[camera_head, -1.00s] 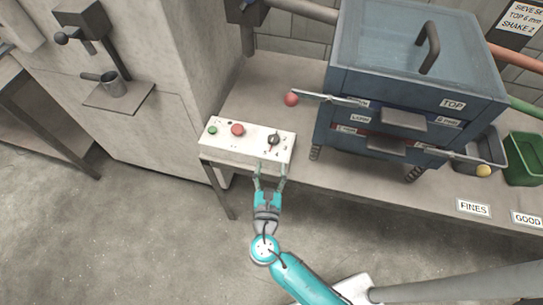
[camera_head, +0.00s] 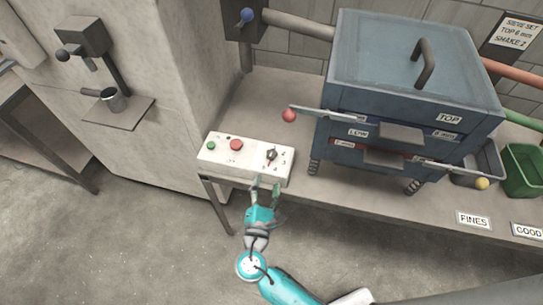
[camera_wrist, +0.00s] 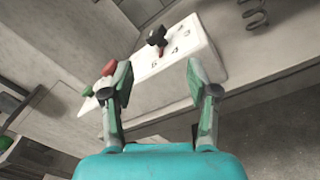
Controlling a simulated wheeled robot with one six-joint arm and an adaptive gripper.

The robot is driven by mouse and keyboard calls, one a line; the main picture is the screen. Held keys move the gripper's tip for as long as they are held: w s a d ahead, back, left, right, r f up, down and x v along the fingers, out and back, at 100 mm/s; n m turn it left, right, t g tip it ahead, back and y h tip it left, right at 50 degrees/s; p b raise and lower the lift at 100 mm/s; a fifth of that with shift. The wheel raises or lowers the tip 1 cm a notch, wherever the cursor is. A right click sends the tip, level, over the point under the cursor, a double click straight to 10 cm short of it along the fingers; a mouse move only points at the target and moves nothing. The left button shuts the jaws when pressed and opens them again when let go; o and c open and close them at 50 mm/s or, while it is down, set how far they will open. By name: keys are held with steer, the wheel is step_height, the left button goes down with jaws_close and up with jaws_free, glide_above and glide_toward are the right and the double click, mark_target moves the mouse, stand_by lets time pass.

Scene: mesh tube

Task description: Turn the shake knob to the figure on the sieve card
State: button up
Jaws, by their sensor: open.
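The shake knob (camera_head: 271,155) is a dark knob at the right end of the white control box (camera_head: 221,158). In the wrist view the knob (camera_wrist: 157,38) stands ahead of the fingers, between them in the picture, with a red part at its lower side. My gripper (camera_head: 265,185) is open and empty at the box's front edge, apart from the knob. It also shows in the wrist view (camera_wrist: 160,78). The sieve card (camera_head: 515,32) at top right reads SIEVE SET, TOP 6 mm, SHAKE 2.
A red button (camera_head: 236,145) and a green button (camera_head: 211,146) share the box. The blue sieve stack (camera_head: 400,115) stands right of it, with a red-ended lever (camera_head: 289,115) reaching left toward the box. A green bin (camera_head: 523,165) is at far right.

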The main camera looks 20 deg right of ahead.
mark_target(269, 157)
steer(key=w+a+r+m+g+h, duration=0.1)
steer(key=w+a+m+g+h, duration=0.15)
steer(key=m, duration=1.45)
steer(key=w+a+m+g+h, duration=0.1)
steer(key=m+g+h, duration=0.15)
steer(key=m, duration=1.45)
steer(key=x, duration=1.1)
steer(key=shift+s+r, duration=0.15)
steer(key=shift+r, duration=0.2)
jaws_close()
